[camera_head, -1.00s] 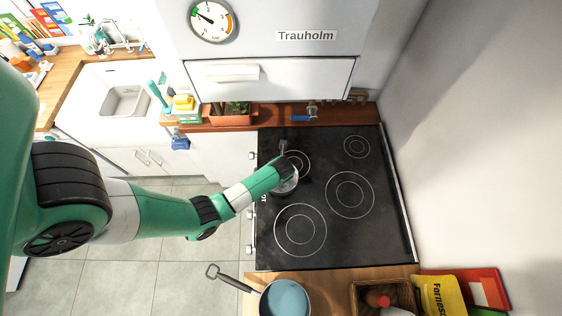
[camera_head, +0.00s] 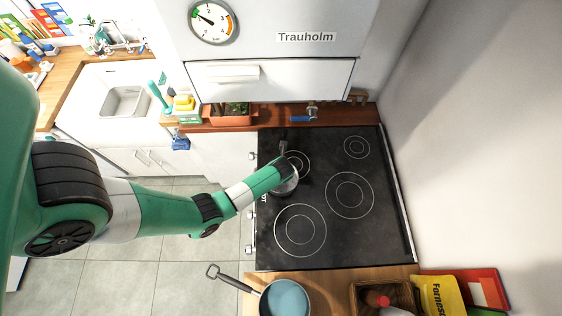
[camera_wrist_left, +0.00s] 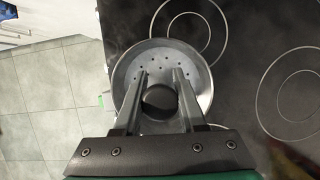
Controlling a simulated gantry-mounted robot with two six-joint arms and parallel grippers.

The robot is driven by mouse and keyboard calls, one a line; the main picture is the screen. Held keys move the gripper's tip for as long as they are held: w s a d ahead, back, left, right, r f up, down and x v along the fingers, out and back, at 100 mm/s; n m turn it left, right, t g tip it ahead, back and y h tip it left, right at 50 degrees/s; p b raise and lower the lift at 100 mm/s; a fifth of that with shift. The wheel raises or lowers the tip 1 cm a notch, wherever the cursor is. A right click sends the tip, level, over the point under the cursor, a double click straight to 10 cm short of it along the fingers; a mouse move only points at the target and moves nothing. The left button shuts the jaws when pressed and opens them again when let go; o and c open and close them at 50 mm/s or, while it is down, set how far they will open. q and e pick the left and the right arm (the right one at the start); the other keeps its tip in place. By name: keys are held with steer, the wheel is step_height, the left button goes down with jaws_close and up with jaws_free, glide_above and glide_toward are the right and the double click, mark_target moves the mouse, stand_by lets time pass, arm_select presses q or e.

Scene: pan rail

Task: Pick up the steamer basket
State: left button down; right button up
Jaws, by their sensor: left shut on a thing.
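The steamer basket (camera_wrist_left: 190,62) is a round grey metal dish with small holes in its bottom and a dark round knob (camera_wrist_left: 160,98) at its middle. In the left wrist view my left gripper (camera_wrist_left: 160,76) reaches down into it, with its two fingers on either side of the knob, shut on it. In the head view the basket (camera_head: 286,187) shows at the left side of the black hob, mostly hidden under my left wrist. I cannot tell whether it is clear of the surface under it. My right gripper is in neither view.
A pan with blue inside (camera_head: 286,299) stands on the wooden counter in front, beside a basket (camera_head: 365,296) and a yellow packet (camera_head: 440,295). A wooden ledge with a planter (camera_head: 230,115) runs behind.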

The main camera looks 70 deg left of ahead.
arm_select(q)
steer(key=shift+r, duration=0.1)
steer(key=shift+r, duration=0.6)
step_height(320, 180, up, 2)
steer(key=s+d+r, duration=0.9)
steer(key=s, duration=0.1)
steer(key=shift+d+r, duration=0.3)
steer(key=shift+d, duration=0.1)
